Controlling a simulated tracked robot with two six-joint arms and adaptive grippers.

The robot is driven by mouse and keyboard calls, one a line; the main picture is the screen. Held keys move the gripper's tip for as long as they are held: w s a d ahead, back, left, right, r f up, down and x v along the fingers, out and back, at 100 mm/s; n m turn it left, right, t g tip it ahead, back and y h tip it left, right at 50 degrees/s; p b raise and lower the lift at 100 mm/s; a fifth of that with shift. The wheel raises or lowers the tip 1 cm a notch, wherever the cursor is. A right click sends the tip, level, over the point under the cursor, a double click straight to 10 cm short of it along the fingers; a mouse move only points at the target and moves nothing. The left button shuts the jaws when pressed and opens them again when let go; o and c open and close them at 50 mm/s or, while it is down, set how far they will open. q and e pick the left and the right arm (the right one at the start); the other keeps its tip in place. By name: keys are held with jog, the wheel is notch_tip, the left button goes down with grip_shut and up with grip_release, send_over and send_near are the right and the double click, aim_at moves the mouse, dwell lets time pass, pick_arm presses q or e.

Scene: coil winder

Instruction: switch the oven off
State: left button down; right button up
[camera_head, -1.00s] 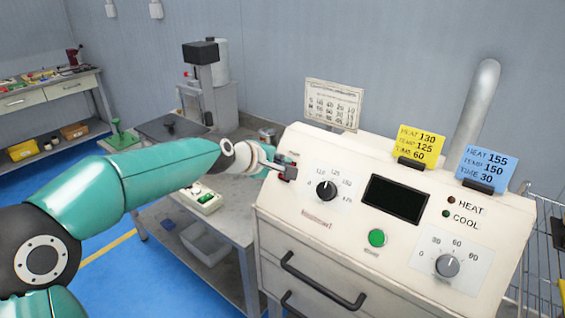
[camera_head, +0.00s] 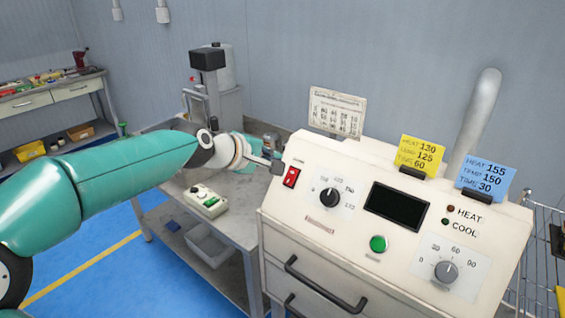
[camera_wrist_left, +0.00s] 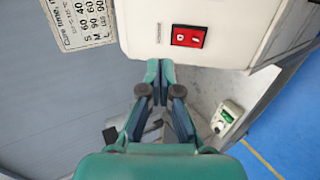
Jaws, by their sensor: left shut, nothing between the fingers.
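The oven (camera_head: 300,212) is a cream cabinet with a sloped control panel. Its red rocker switch (camera_head: 291,177) is at the panel's upper left and also shows in the left wrist view (camera_wrist_left: 188,37). The display (camera_head: 396,206) is dark, and the HEAT and COOL lamps look unlit. My left gripper (camera_head: 276,166) is shut and empty, just left of the switch at the panel's edge. In the left wrist view its fingertips (camera_wrist_left: 160,68) are below and left of the switch, apart from it. My right gripper is out of view.
A black-pointer dial (camera_head: 330,198), a green button (camera_head: 378,244) and a grey knob (camera_head: 446,271) are on the panel. Yellow (camera_head: 420,152) and blue (camera_head: 486,176) cards stand on top. A grey table (camera_head: 236,232) with a small white device (camera_head: 206,201) is left of the oven.

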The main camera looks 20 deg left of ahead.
pick_arm(q)
jog(key=r+v, duration=0.1)
jog(key=v, duration=0.5)
jog(key=shift+w+r, duration=0.2)
jog(key=shift+r, duration=0.05)
jog(key=shift+d, duration=0.1)
